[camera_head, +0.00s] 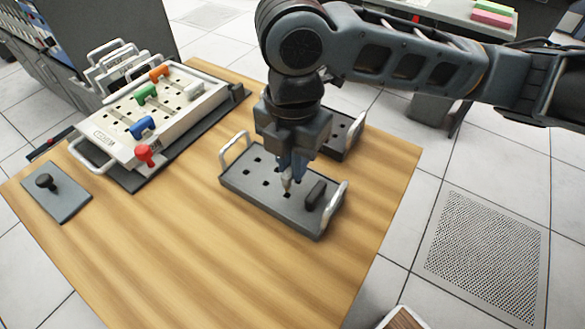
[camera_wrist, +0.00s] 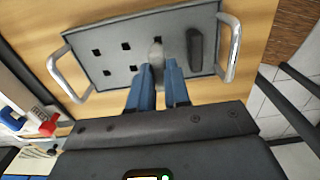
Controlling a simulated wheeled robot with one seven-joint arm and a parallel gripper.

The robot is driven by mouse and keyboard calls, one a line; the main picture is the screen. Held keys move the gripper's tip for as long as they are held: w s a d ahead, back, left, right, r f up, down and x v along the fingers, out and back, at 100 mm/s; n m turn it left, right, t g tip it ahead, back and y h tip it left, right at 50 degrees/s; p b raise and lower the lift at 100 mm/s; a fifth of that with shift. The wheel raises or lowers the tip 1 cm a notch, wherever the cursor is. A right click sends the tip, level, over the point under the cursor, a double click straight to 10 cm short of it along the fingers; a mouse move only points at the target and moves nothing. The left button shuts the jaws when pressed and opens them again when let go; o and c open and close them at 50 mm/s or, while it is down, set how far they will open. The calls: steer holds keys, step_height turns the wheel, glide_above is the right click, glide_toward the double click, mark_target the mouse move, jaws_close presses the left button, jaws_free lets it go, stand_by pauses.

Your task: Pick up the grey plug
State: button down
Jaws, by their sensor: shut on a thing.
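The grey plug (camera_wrist: 156,52) is between the fingertips of my gripper (camera_wrist: 158,72) in the wrist view. Its lower end stands at or just above the dark grey tray (camera_head: 236,181) in the head view; I cannot tell whether it is still in its hole. My gripper (camera_head: 290,172) points down over the tray's middle, shut on the plug. A black plug (camera_head: 315,195) is on the tray to the right of my gripper, and also shows in the wrist view (camera_wrist: 195,50).
A white board (camera_head: 107,127) with orange, green, white, blue and red plugs stands at the left on a dark base. A grey plate (camera_head: 65,195) with a black knob lies front left. A second dark tray (camera_head: 343,135) is behind my gripper. The table's front is clear.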

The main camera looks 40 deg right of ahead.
steer(key=d+r+p, duration=0.3)
steer(key=d+r, duration=0.8)
steer(key=r, duration=0.1)
steer(key=shift+s+d+r, duration=0.25)
steer(key=shift+d+r, duration=0.05)
steer(key=shift+r, duration=0.1)
stand_by(0.4)
